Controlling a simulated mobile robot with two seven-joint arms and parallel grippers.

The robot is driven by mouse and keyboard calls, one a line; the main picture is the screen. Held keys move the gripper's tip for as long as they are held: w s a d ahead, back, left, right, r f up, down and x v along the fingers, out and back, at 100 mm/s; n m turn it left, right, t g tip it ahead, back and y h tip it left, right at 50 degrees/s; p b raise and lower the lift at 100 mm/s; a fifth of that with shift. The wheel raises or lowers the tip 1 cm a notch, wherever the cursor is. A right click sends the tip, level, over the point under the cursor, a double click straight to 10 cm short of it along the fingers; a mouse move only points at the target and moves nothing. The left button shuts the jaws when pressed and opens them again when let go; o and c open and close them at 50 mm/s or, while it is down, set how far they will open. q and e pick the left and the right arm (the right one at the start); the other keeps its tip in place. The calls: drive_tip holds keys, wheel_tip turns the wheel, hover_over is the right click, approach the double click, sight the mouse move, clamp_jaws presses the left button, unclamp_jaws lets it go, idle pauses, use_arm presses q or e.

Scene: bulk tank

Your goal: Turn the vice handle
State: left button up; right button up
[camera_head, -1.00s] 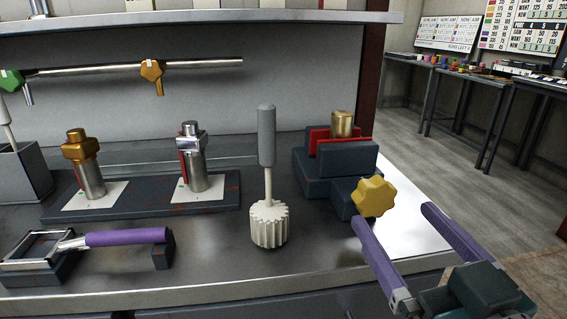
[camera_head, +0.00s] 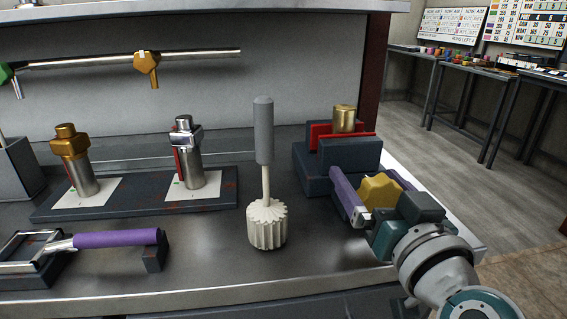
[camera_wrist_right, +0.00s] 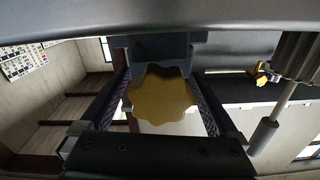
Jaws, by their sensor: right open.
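The vice (camera_head: 312,170) is a dark blue-grey block with red jaws near the right end of the bench. A brass cylinder (camera_head: 344,118) stands between the red jaws. The vice handle (camera_head: 380,190) is a yellow lobed knob on the vice's front. My right gripper (camera_head: 368,184) is open with its purple fingers on either side of the knob. In the right wrist view the handle (camera_wrist_right: 160,95) sits between the two spread fingers; I cannot tell whether they touch it. My left gripper is not in view.
A white ribbed brush (camera_head: 266,224) with a grey handle stands left of the vice. A purple-handled tool (camera_head: 115,238) lies at front left. Two metal fittings (camera_head: 189,160) stand on a dark base behind. A shelf (camera_head: 200,14) overhangs the bench.

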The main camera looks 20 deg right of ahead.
drive_tip(key=c, duration=1.4)
drive_tip(key=m+p, duration=0.1)
drive_tip(key=m, duration=0.2)
drive_tip(key=shift+f+m, duration=0.1)
drive_tip(key=shift+m, duration=1.2)
drive_tip(key=o, duration=1.4)
drive_tip(key=shift+f, duration=0.1)
drive_tip(key=shift+f, duration=0.1)
